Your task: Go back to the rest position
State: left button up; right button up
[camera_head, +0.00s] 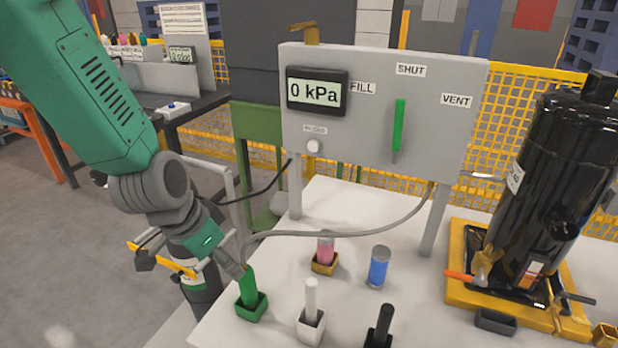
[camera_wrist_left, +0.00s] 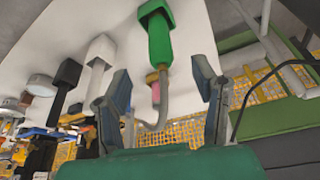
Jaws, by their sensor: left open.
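My left gripper (camera_head: 192,262) is at the left edge of the white table (camera_head: 350,208), beside the green handle (camera_head: 248,286). In the left wrist view its two fingers (camera_wrist_left: 161,75) are spread wide, with nothing clamped between them. The green handle (camera_wrist_left: 160,40) stands in a green square holder (camera_head: 252,308), ahead of the fingertips. A grey hose (camera_head: 345,234) runs from it toward the panel; in the wrist view part of it shows between the fingers. My right gripper is not in view.
A grey gauge panel (camera_head: 375,130) reading 0 kPa stands on the table. White (camera_head: 311,298) and black (camera_head: 384,325) handles, a pink cylinder (camera_head: 325,246) and a blue cylinder (camera_head: 378,268) stand nearby. A black compressor (camera_head: 550,180) sits on a yellow pallet (camera_head: 465,238) at right.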

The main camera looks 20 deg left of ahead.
pick_arm(q)
jog(key=s+f, duration=0.2)
jog(key=f, duration=0.2)
jog(key=s+f+n+g, duration=0.1)
jog(key=s+f, duration=0.1)
jog(key=f, duration=0.2)
jog(key=s+f+n+y, duration=0.1)
jog(key=s+f, duration=0.1)
jog(key=f, duration=0.2)
jog(key=shift+s+a+f+g, duration=0.25)
jog(key=shift+s+a+g, duration=0.15)
jog(key=s+d+f+n+g, duration=0.1)
jog(key=s+f, duration=0.9)
jog(key=s, duration=0.2)
jog(key=shift+d+n, duration=0.15)
jog(key=shift+n, duration=0.25)
jog(key=shift+s+f, duration=0.1)
